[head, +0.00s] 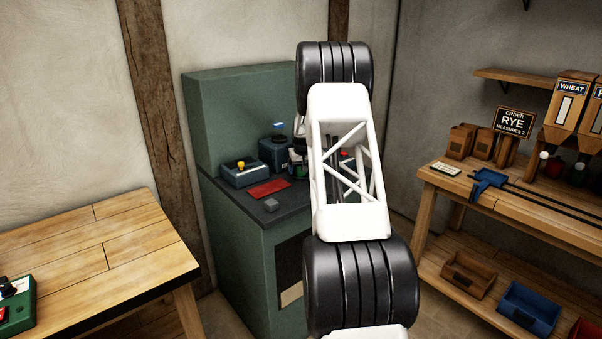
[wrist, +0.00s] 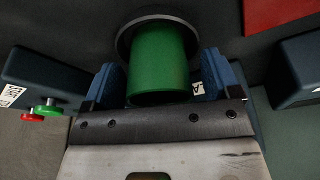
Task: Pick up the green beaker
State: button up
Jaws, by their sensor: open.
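In the wrist view, the green beaker (wrist: 160,62) sits on or in front of a dark round disc (wrist: 124,42). My gripper (wrist: 158,80) is open, with one blue finger on each side of the beaker. The beaker is between the fingers, with a narrow gap visible at the right; I cannot tell whether the left finger touches it. In the head view my own arm hides the beaker and most of the gripper.
In the wrist view, a box with red and green knobs (wrist: 45,75) stands left and a dark block (wrist: 298,70) right.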

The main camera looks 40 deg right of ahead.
jog(key=c, duration=1.1)
jog(key=shift+r, duration=0.15)
jog(key=shift+r, duration=1.4)
jog(key=shift+s+a+r, duration=0.1)
jog(key=shift+r, duration=0.2)
jog(key=s+a, duration=0.3)
jog(key=s, duration=0.1)
jog(key=s+a+r, duration=0.1)
jog(key=s+a, duration=0.1)
jog(key=s, duration=0.2)
jog(key=s+a, duration=0.3)
jog(key=s, duration=0.2)
jog(key=shift+a+r, duration=0.15)
jog(key=shift+a, duration=0.2)
